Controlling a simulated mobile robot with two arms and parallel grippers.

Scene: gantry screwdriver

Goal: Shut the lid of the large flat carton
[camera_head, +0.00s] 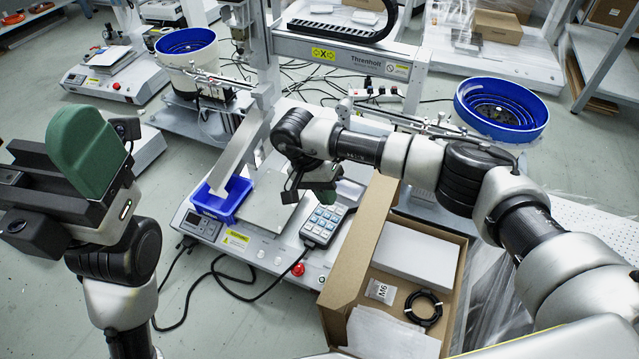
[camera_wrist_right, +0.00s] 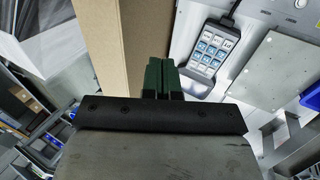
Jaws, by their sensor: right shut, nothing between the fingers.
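The large flat carton (camera_head: 447,338) stands open at the lower middle of the head view. Its brown lid (camera_head: 362,235) stands raised along the carton's left side. The lid's brown cardboard (camera_wrist_right: 100,45) also shows in the right wrist view, left of the fingers. My right gripper (camera_head: 322,194) is shut and empty, left of the lid and near the keypad. Its green fingers (camera_wrist_right: 161,76) show closed together in the wrist view; I cannot tell whether they touch the cardboard. My left gripper (camera_head: 85,145) is raised at the left, away from the carton; its finger gap is not clear.
The carton holds a white box (camera_head: 415,255), an M6 bag (camera_head: 381,291), a black cable coil (camera_head: 424,308) and white sheets (camera_head: 385,335). A keypad (camera_head: 324,222) and a blue bin (camera_head: 222,200) sit on the screwdriver machine left of the lid. A blue bowl feeder (camera_head: 500,105) stands behind.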

